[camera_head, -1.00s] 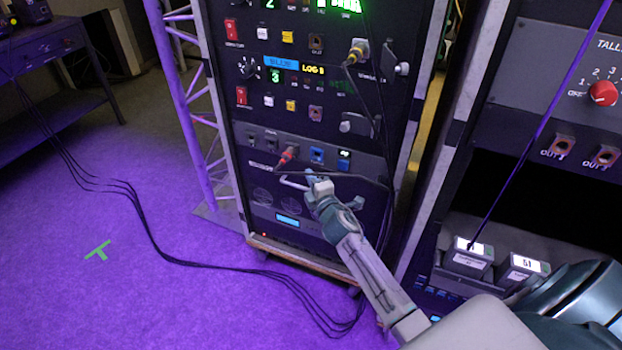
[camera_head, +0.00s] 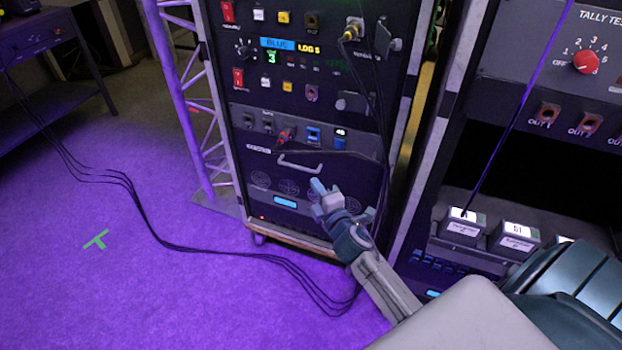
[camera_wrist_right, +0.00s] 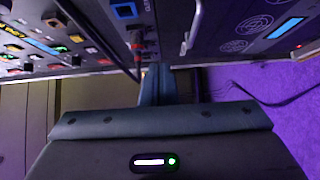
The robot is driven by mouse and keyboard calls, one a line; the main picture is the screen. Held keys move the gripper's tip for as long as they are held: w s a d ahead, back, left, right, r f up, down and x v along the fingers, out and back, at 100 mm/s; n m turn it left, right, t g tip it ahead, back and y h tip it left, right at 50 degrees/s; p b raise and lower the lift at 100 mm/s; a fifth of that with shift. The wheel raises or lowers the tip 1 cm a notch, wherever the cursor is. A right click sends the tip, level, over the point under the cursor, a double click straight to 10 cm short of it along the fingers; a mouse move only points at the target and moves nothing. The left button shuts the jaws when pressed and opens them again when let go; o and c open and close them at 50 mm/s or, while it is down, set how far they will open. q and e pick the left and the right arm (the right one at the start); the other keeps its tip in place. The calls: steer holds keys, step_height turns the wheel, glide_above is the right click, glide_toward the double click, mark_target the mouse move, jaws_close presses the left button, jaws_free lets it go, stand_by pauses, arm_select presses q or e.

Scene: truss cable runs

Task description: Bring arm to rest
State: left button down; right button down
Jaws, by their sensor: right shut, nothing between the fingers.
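My right arm comes in from the lower right in the head view. Its gripper (camera_head: 318,187) is shut and empty, in front of the lower part of the rack (camera_head: 300,225), just below and right of a pale pull handle (camera_head: 299,166). In the right wrist view the shut fingers (camera_wrist_right: 156,82) point toward the rack face, with the handle (camera_wrist_right: 193,28) off to their right. A red plug (camera_head: 286,136) sits in the panel above the handle, with a dark cable running right from it. My left gripper is not in view.
A second rack (camera_head: 560,80) with a red knob (camera_head: 586,62) and labelled boxes (camera_head: 463,226) stands at the right. A purple-lit truss (camera_head: 180,100) is left of the first rack. Black cables (camera_head: 190,248) cross the floor. The floor at the left is mostly clear, with a green tape mark (camera_head: 96,240).

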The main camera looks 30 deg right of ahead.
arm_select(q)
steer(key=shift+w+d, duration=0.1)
arm_select(e)
steer(key=shift+s, duration=0.3)
